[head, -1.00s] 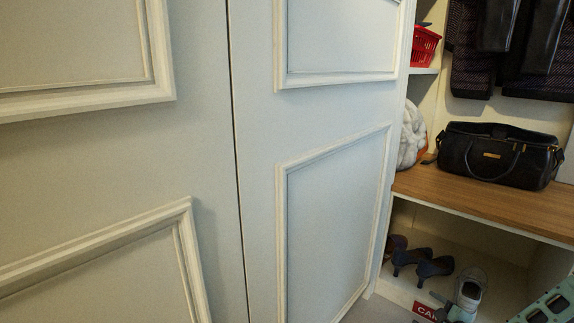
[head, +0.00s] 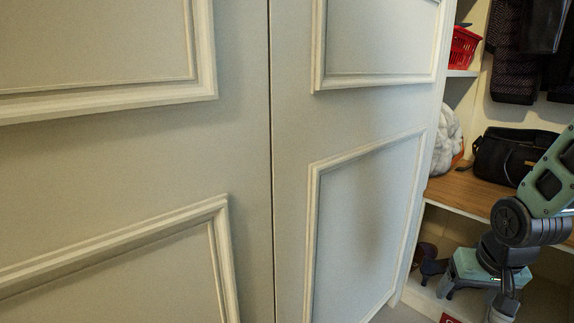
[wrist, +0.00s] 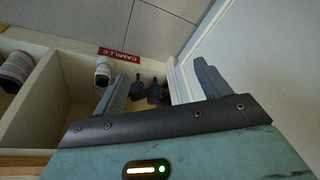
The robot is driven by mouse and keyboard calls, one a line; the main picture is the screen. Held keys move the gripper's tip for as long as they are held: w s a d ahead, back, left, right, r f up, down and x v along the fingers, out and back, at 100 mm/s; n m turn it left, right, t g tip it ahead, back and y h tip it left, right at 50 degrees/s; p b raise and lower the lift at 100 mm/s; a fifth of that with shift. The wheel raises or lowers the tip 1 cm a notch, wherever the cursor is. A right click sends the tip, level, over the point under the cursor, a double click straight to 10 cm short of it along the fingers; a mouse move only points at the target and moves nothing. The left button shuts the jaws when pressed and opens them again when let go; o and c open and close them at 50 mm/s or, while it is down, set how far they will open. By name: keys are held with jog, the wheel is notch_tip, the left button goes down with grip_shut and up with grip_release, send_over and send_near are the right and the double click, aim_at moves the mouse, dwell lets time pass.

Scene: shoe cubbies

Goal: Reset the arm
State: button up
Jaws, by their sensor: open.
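My gripper (head: 476,298) is at the lower right of the head view, in front of the lower shoe cubby. In the wrist view my gripper (wrist: 160,85) has its two fingers spread wide apart with nothing held between them. Dark heeled shoes (wrist: 148,90) show beyond the fingers, inside the cubby, apart from the gripper. My arm comes in from the right edge of the head view and covers part of the cubby and bench.
Pale panelled doors (head: 250,150) fill the left and middle of the head view. A wooden bench (head: 455,188) holds a black handbag (head: 500,155). A red basket (head: 464,48) sits on a shelf. A red CAMILLE label (wrist: 119,55) and a light shoe (wrist: 103,70) are near the cubby front.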

jog(key=s+a+r+n+g+p, duration=0.2)
jog(key=s+a+r+n+p, duration=0.3)
jog(key=s+a+r+p, duration=0.7)
jog(key=s+a+r+n+g+p, duration=0.1)
jog(key=s+a+r+n+p, duration=0.75)
jog(key=r, duration=0.65)
notch_tip(320, 180, up, 36)
jog(key=w+a+m+p, duration=0.1)
jog(key=w+m+p, duration=0.1)
jog(key=p, duration=3.3)
jog(key=shift+f+m+y, duration=0.25)
jog(key=shift+m+y, duration=0.15)
jog(key=shift+m, duration=0.25)
